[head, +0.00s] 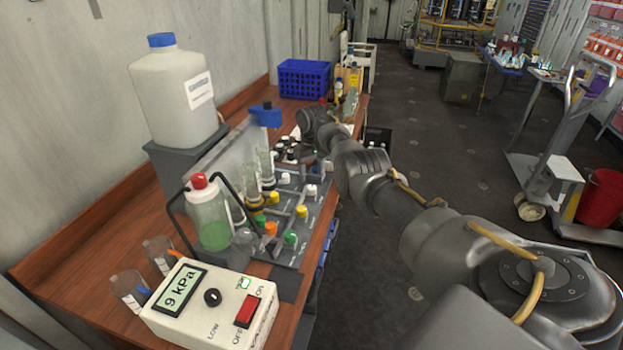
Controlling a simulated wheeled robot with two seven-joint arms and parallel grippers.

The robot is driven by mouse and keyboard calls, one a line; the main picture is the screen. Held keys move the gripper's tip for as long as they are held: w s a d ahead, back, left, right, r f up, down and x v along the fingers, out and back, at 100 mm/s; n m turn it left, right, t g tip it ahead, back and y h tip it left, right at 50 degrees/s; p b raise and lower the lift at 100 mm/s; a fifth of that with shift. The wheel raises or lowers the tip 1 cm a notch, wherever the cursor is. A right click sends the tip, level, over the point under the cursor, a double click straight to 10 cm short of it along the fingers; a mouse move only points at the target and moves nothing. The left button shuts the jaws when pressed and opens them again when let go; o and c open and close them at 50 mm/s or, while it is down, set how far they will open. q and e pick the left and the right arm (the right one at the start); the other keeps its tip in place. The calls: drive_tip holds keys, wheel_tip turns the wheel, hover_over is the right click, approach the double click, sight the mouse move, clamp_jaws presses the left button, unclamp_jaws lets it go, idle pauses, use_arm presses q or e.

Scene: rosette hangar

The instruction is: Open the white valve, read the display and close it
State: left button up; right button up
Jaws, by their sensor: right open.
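The valve board (305,228) lies on the wooden bench and carries several coloured knobs. A white valve knob (311,190) sits near its right edge; other pale knobs are near it, and how far any is turned is too small to tell. The display (181,289) on the white box at the front reads "9 kPa". My right arm reaches in from the right over the bench edge. My right gripper (291,152) is open at the far end of the board, beyond the white knob and apart from it. Its fingertips are small and partly hidden. My left gripper is out of view.
A large white jug (177,95) with a blue cap stands on a grey block at the left. A bottle of green liquid (212,222) and two beakers stand near the display box. A blue crate (304,79) is at the back.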

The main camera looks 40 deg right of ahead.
sight(311, 187)
wheel_tip(311, 187, up, 5)
drive_tip(key=shift+f, duration=0.1)
idle(0.7)
